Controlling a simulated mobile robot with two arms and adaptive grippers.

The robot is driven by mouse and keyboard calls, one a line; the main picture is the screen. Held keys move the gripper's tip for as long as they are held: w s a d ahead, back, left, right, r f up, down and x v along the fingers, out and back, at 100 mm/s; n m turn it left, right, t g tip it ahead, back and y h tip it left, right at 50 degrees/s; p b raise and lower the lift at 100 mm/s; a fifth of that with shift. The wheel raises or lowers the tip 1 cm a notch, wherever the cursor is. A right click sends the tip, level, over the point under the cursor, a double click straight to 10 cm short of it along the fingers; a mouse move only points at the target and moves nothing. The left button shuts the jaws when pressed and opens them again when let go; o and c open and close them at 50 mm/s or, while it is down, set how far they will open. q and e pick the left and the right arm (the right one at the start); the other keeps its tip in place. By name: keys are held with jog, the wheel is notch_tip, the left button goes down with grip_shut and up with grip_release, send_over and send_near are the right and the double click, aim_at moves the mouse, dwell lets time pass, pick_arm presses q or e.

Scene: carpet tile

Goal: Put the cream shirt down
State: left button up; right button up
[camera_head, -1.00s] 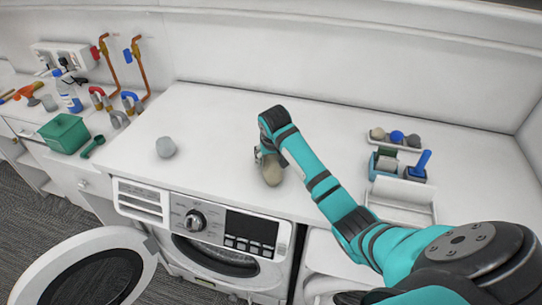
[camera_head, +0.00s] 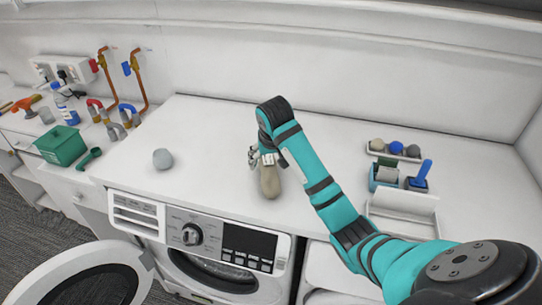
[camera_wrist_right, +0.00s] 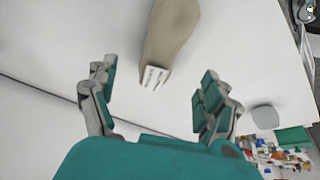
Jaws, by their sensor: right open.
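The cream shirt (camera_head: 270,181) is a rolled, beige-tan bundle lying on the white counter above the washing machine. In the right wrist view the shirt (camera_wrist_right: 171,35) has a white label at its near end and lies ahead of the fingers. My right gripper (camera_head: 258,158) is at the shirt's far end in the head view. In the right wrist view my right gripper (camera_wrist_right: 153,92) is open, with its fingers spread wide on both sides and nothing between the tips. My left gripper is not in view.
A grey rolled bundle (camera_head: 163,159) lies left on the counter (camera_head: 210,130). The washing machine (camera_head: 195,235) has its round door (camera_head: 85,285) open below. A tray with small balls (camera_head: 396,149) and a teal caddy (camera_head: 385,176) stand right. A green basket (camera_head: 62,145) stands left.

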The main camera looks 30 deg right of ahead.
jog(key=shift+v, duration=2.8)
